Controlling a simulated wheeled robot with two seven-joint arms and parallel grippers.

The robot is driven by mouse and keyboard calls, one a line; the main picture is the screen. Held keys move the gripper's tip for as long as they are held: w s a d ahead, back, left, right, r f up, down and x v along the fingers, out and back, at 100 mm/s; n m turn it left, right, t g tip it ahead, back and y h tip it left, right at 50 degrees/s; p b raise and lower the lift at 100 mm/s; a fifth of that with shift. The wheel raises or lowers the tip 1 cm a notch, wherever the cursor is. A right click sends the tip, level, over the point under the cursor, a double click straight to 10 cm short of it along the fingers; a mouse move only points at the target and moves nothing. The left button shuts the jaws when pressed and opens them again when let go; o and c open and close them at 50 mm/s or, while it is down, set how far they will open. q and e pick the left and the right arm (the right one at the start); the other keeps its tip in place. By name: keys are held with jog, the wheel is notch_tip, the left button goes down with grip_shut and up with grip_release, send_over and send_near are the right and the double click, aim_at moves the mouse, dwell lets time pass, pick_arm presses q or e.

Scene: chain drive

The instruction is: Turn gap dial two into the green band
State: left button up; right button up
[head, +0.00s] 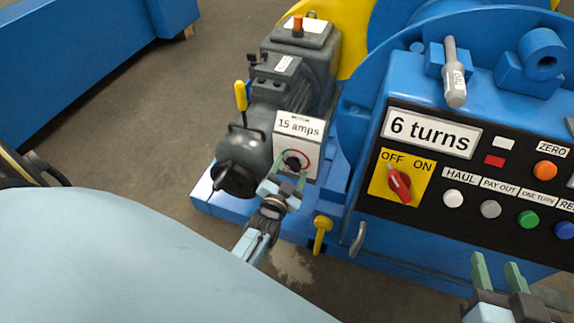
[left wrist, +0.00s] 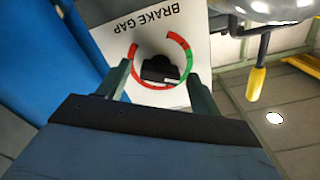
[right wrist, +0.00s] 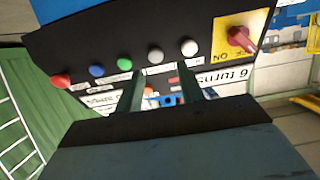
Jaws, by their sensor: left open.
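A black dial knob (head: 293,162) sits on a white plate (head: 299,126) on the grey motor unit. In the left wrist view the plate reads BRAKE GAP, and a mostly red ring with a short green band (left wrist: 188,57) surrounds the knob (left wrist: 160,69). No number two is readable, and the knob's pointer cannot be made out. My left gripper (head: 287,181) is open just in front of the dial, its fingers (left wrist: 160,86) on either side of the knob; contact cannot be told. My right gripper (head: 497,266) is open and empty below the control panel.
The black control panel (head: 468,150) carries a red OFF/ON switch (head: 399,184), several coloured buttons and a "6 turns" display (head: 430,134). A yellow-handled lever (head: 240,95) stands by the motor. Open floor lies left.

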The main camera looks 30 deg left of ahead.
pick_arm(q)
jog(key=p+v, duration=0.4)
jog(key=v, duration=0.9)
jog(key=shift+s, duration=0.25)
pick_arm(e)
jog(key=s+d+f+g+h, duration=0.3)
jog(key=s+d+f+g, duration=0.3)
jog(key=s+f+g, duration=0.4)
jog(key=s, duration=0.2)
jog(key=shift+s+m+g, duration=0.3)
jog(key=shift+s+m, duration=0.05)
jog(key=shift+m, duration=0.05)
